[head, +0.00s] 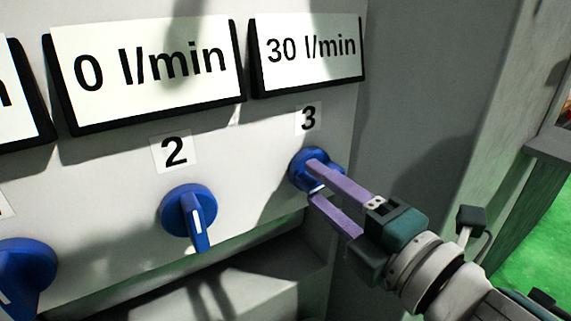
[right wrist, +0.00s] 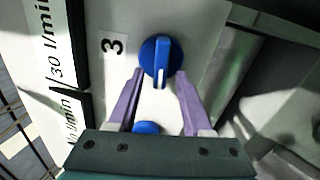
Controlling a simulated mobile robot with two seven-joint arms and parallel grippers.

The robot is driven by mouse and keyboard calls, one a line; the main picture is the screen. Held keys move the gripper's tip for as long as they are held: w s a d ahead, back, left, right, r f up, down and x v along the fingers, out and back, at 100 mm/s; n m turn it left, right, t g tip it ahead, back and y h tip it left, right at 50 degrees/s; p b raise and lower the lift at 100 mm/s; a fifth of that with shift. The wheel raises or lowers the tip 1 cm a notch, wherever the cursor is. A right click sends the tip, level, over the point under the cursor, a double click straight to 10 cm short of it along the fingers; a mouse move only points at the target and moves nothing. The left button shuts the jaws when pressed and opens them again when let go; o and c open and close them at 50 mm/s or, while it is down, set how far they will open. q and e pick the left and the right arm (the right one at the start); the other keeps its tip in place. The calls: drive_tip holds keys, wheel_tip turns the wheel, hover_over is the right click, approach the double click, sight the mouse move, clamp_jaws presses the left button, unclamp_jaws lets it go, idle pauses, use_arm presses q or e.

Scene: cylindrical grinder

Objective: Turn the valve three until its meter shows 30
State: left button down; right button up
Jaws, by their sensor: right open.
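Valve three is a round blue knob (head: 303,168) under the label 3 (head: 308,119) on the white panel. Its meter (head: 310,46) above reads 30 l/min. My right gripper (head: 311,178) is at the knob with its purple fingers apart. In the right wrist view the knob (right wrist: 161,62) has its raised grip standing upright in the picture. There the open fingertips (right wrist: 159,74) lie to either side of the grip, near the knob's lower edge; contact cannot be told. In the head view the fingers partly hide the knob. My left gripper is not in view.
Valve two (head: 188,211) sits to the left, with its meter (head: 145,68) reading 0 l/min. Another blue valve (head: 22,275) is at the lower left edge. A grey wall (head: 430,110) stands close on the right. A recess lies below the panel.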

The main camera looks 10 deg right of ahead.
drive_tip(key=v, duration=1)
drive_tip(key=shift+p, duration=0.3)
